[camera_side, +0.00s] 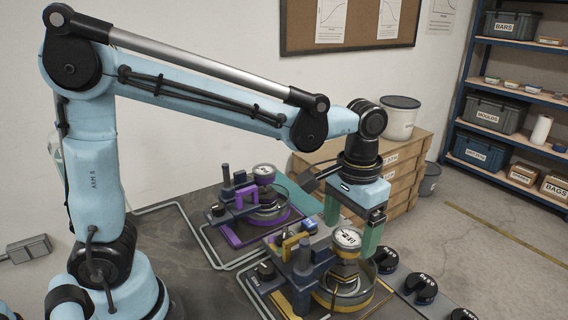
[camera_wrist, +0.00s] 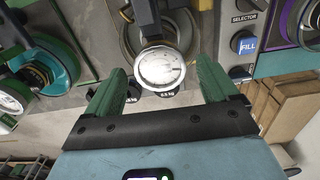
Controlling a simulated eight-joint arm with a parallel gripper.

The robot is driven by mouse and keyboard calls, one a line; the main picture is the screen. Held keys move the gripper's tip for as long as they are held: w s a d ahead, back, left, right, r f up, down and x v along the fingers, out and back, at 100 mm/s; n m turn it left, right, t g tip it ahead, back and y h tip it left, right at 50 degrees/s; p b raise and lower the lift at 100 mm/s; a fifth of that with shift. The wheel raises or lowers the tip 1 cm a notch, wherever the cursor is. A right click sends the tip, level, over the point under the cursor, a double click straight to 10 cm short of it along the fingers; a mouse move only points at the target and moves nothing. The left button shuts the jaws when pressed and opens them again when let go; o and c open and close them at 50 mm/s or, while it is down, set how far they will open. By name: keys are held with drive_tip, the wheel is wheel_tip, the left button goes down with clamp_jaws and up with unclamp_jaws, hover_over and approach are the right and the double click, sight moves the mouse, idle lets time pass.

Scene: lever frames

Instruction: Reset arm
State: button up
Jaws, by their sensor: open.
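My gripper (camera_side: 353,230) hangs pointing down over the yellow-trimmed lever frame (camera_side: 325,268), its two green fingers apart. In the wrist view, my gripper (camera_wrist: 162,75) has a round silver-faced dial (camera_wrist: 161,68) between its fingers, with gaps on both sides. The dial also shows in the side view (camera_side: 347,238), on top of the yellow frame above a round ring. The frame has a yellow handle (camera_side: 294,243) at its left. Whether the fingers are at the dial's height is hard to tell. I see no thing held.
A purple-trimmed frame (camera_side: 245,208) stands behind the yellow one. Several black round weights (camera_side: 420,288) lie to the right. The wrist view shows a blue FILL button (camera_wrist: 246,44) and a green-trimmed frame (camera_wrist: 45,70). Wooden crates (camera_side: 395,175) stand behind my gripper.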

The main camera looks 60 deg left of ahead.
wheel_tip(320, 180, up, 12)
drive_tip(key=shift+m, duration=0.3)
drive_tip(key=f, duration=1.1)
drive_tip(key=shift+w+f, duration=0.3)
drive_tip(key=shift+f, duration=0.2)
drive_tip(key=shift+n, duration=1)
drive_tip(key=shift+o, duration=0.3)
drive_tip(key=shift+o, duration=0.9)
wheel_tip(320, 180, up, 10)
drive_tip(key=w+f+n, duration=0.1)
drive_tip(key=n, duration=0.8)
wheel_tip(320, 180, up, 9)
drive_tip(key=n, duration=0.8)
hover_over(350, 237)
wheel_tip(350, 237, down, 10)
drive_tip(key=shift+f, duration=0.15)
